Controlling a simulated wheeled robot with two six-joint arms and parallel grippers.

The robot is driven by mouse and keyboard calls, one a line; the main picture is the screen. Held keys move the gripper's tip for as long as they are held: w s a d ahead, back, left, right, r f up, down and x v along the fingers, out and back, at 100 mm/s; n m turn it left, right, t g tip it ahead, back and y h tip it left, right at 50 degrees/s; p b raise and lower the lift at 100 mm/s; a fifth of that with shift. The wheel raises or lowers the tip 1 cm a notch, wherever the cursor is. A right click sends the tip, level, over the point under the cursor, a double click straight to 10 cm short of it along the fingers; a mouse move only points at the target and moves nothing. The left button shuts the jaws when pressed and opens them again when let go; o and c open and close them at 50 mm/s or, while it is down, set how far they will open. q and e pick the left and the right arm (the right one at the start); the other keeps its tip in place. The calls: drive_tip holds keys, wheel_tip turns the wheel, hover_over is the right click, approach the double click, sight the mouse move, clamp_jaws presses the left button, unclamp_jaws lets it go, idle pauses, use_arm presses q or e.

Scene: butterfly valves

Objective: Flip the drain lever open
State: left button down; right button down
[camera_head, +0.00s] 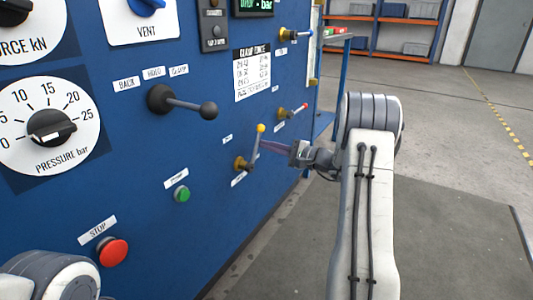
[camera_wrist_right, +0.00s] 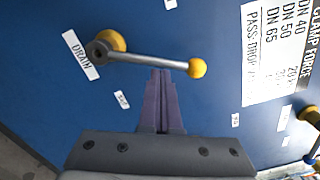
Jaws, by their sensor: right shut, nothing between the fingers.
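The drain lever (camera_head: 252,147) is on the blue panel in the head view, a metal rod with a yellow ball end above a brass valve body. It stands nearly upright, leaning slightly right. In the right wrist view the lever (camera_wrist_right: 150,58) runs across the picture from its brass pivot to the yellow ball, beside the DRAIN label (camera_wrist_right: 81,55). My right gripper (camera_head: 266,147) is shut and empty, its purple fingertips (camera_wrist_right: 160,75) at the middle of the rod. I cannot tell whether they touch it. My left gripper is not in view.
A black ball handle (camera_head: 183,104), green button (camera_head: 182,194) and red stop button (camera_head: 113,252) are nearer. Open floor lies right of the panel.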

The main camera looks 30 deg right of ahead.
drive_tip(key=a+n+b, duration=0.1)
drive_tip(key=n, duration=0.1)
drive_tip(key=s+a+r+n+b, duration=0.1)
drive_tip(key=a+b, duration=0.1)
drive_tip(key=shift+s+r+n, duration=0.2)
drive_tip(key=shift+n, duration=0.2)
idle(0.5)
drive_tip(key=s+d+p, duration=0.4)
drive_tip(key=s+d, duration=0.3)
drive_tip(key=d, duration=0.2)
drive_tip(key=shift+s, duration=0.25)
idle(0.4)
